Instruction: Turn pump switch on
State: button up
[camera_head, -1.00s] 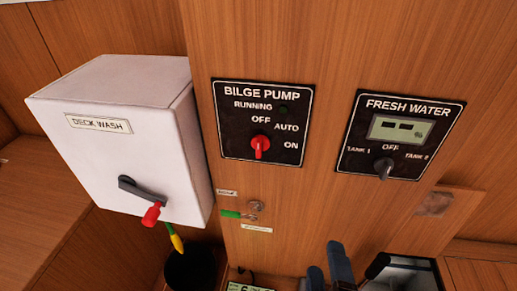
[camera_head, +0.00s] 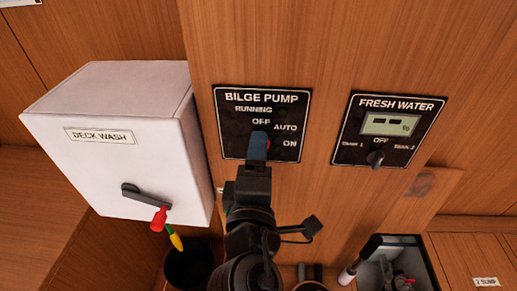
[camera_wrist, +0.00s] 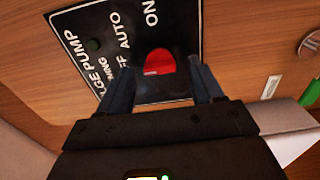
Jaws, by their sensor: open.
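The black BILGE PUMP panel (camera_head: 228,128) is on the wooden wall, marked RUNNING, OFF, AUTO and ON. Its red switch knob is almost wholly hidden behind my gripper (camera_head: 260,140) in the head view. In the wrist view the red knob (camera_wrist: 160,62) shows between the two fingers of my gripper (camera_wrist: 163,85). The jaws are open, with one finger on each side of the knob and a gap visible on both sides. I cannot tell which position the knob points to.
Left of the panel, a white DECK WASH box (camera_head: 130,105) juts out, with a red-tipped grey lever (camera_head: 145,197). Right of it is the FRESH WATER panel (camera_head: 350,125) with a dark knob (camera_head: 377,155). An open hatch (camera_head: 405,243) lies at lower right.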

jog(key=shift+w, duration=0.65)
jog(key=shift+d, duration=0.1)
jog(key=c, duration=1.1)
